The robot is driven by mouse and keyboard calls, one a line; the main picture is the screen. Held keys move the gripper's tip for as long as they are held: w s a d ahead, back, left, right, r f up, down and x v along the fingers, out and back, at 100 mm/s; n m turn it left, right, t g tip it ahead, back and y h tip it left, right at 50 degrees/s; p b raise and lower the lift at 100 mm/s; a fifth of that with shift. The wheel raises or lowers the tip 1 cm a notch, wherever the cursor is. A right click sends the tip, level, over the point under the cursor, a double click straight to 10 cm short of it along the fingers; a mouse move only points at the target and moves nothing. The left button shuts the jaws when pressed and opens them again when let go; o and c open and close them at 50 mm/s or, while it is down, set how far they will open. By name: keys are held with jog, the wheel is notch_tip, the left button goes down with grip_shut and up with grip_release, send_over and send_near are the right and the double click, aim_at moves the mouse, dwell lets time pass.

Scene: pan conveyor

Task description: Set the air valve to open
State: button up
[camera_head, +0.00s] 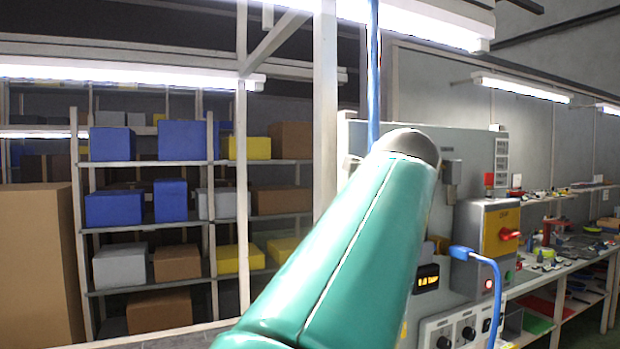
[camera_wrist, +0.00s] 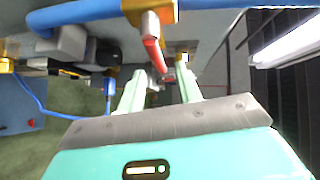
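The air valve shows in the wrist view as a brass body (camera_wrist: 133,5) on a blue pipe (camera_wrist: 215,5), with a red lever (camera_wrist: 152,52) on a pale metal stem (camera_wrist: 150,22). My gripper (camera_wrist: 160,84) is open, its two pale green fingers spread apart. The lever's far end appears near the gap between the fingertips; whether a finger touches it I cannot tell. In the head view my green arm hides the gripper and the valve. Only the blue vertical pipe (camera_head: 373,70) shows above the arm.
A grey panel (camera_head: 470,140) stands behind my arm, with a yellow switch box (camera_head: 492,232) with a red knob, a blue hose (camera_head: 495,275) and dials. Shelves with boxes (camera_head: 150,210) stand left. A cluttered workbench (camera_head: 560,262) runs along the right.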

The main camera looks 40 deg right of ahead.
jog(key=x, duration=0.5)
grip_shut()
